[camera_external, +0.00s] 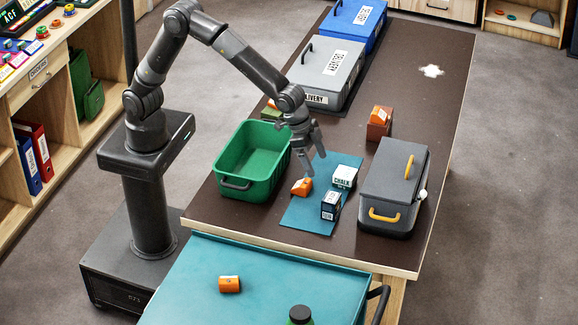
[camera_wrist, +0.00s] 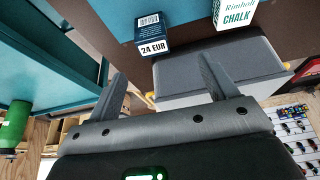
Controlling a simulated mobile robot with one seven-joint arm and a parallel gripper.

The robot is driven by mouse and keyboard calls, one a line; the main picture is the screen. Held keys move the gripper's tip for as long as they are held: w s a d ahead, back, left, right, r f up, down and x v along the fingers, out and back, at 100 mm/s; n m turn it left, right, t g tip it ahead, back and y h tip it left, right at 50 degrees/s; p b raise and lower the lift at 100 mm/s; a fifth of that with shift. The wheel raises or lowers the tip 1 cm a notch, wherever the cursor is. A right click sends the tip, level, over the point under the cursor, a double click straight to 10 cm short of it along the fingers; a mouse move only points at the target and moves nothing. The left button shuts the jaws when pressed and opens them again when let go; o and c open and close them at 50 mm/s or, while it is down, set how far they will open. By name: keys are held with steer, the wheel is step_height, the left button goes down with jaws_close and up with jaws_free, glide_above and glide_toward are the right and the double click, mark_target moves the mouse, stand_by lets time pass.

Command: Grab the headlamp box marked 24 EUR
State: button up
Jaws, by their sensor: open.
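A dark blue box (camera_external: 330,206) stands on the blue mat (camera_external: 304,217) on the brown table. In the wrist view the dark blue box (camera_wrist: 152,33) shows a barcode and a label reading 24 EUR; I cannot read the word headlamp on it. My gripper (camera_external: 315,163) is open and empty above the mat's back half, behind and higher than the box. In the wrist view the box appears beyond the two fingertips (camera_wrist: 161,67), apart from them.
A white chalk box (camera_external: 344,177) and an orange item (camera_external: 301,187) are on the mat near the blue box. A green bin (camera_external: 229,183) stands left, a dark grey case (camera_external: 385,205) with yellow handles right. A grey delivery box (camera_external: 327,67) is behind.

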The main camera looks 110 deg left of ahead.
glide_toward(337, 217)
steer(key=x, duration=0.6)
steer(key=shift+a+f, duration=0.15)
steer(key=shift+a, duration=0.05)
steer(key=shift+c, duration=0.4)
steer(key=c, duration=1)
